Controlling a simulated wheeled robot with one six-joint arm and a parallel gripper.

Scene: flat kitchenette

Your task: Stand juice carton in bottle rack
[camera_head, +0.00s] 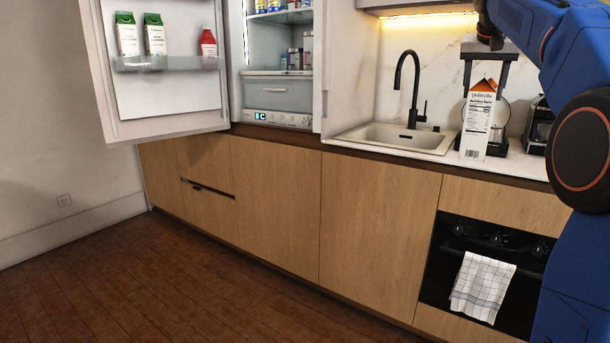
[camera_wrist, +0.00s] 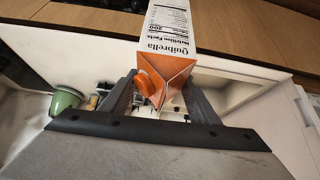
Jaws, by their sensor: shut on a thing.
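A white juice carton (camera_head: 478,128) with an orange gable top is upright right of the sink in the head view. My gripper (camera_head: 486,84) points down from above and is shut on the carton's top. In the wrist view the carton (camera_wrist: 172,22) shows its printed side and orange top between the two fingers of my gripper (camera_wrist: 160,84). I cannot tell whether its base touches the counter. The bottle rack (camera_head: 168,64) is on the open fridge door at upper left. It holds two green-topped white cartons (camera_head: 140,36) and a red bottle (camera_head: 208,43), with a gap before the bottle.
The fridge (camera_head: 278,85) stands open with stocked shelves. A sink (camera_head: 397,138) with a black faucet (camera_head: 413,90) lies between it and the carton. Dark appliances (camera_head: 541,122) stand at the right. A towel (camera_head: 482,287) hangs on the oven (camera_head: 450,240). The wooden floor (camera_head: 190,285) is clear.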

